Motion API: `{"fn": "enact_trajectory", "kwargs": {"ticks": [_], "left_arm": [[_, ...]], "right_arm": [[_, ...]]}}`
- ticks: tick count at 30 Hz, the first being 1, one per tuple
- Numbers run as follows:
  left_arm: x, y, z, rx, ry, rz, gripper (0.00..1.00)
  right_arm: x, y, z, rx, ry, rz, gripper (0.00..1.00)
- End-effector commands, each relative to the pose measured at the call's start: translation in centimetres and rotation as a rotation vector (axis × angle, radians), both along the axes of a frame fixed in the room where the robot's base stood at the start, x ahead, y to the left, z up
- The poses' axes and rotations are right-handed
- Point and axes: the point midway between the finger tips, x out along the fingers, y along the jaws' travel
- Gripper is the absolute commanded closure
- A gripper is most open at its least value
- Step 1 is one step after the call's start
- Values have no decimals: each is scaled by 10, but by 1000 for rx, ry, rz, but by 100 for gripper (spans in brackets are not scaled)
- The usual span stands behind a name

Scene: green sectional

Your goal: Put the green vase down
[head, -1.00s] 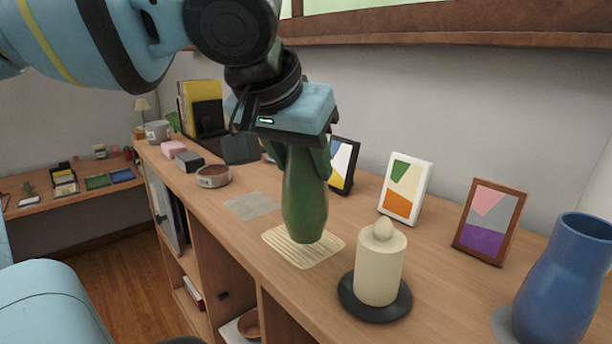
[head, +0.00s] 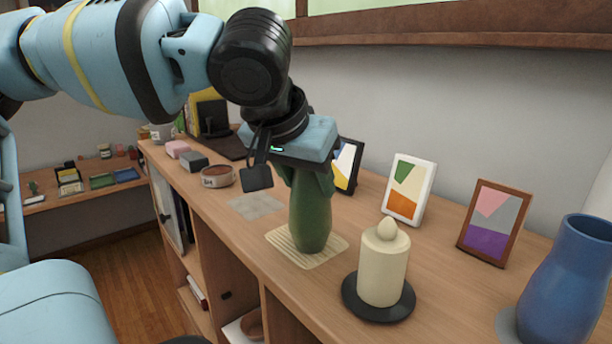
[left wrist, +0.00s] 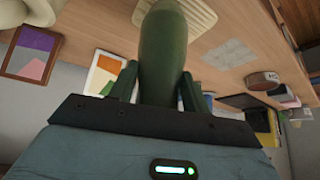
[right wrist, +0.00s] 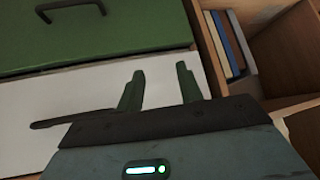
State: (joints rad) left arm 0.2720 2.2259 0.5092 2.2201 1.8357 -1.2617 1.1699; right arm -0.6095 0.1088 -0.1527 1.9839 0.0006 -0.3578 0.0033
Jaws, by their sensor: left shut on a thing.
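The green vase (head: 311,215) is upright over the cream striped mat (head: 282,240) on the wooden shelf top. Its base appears at or very near the mat; I cannot tell whether it touches. My left gripper (head: 312,182) points down and is shut on the vase's upper part, hiding its top. In the left wrist view the vase (left wrist: 163,50) sits between the two fingers (left wrist: 158,82), with part of the mat (left wrist: 197,12) beyond it. My right gripper (right wrist: 160,86) shows in the right wrist view, its fingers apart and nothing between them.
A cream candle (head: 383,268) on a black dish stands just right of the mat. A blue vase (head: 565,285) is farther right. Picture frames (head: 408,190) stand behind. A grey flat square (head: 256,206) and a round tin (head: 218,176) lie to the left. A green drawer (right wrist: 100,40) faces my right gripper.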

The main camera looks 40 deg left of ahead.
Motion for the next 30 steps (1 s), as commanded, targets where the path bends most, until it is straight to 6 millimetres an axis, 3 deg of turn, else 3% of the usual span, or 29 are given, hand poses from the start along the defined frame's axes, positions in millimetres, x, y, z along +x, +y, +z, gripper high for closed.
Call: {"fn": "enact_trajectory", "kwargs": {"ticks": [4, 5, 9, 20, 30], "left_arm": [[0, 0, 0, 1, -5, -1, 100], [0, 0, -1, 0, -1, 0, 50], [0, 0, -1, 0, -1, 0, 32], [-1, 0, 2, 0, -1, 0, 30], [-30, -9, 51, 2, -9, 1, 30]], "right_arm": [[0, 0, 0, -1, 1, 2, 64], [0, -1, 0, -2, 1, 2, 64], [0, -1, 0, -4, 0, 5, 64], [0, -3, 0, -7, -1, 8, 64], [10, -3, 13, -7, -29, 7, 64]]}}
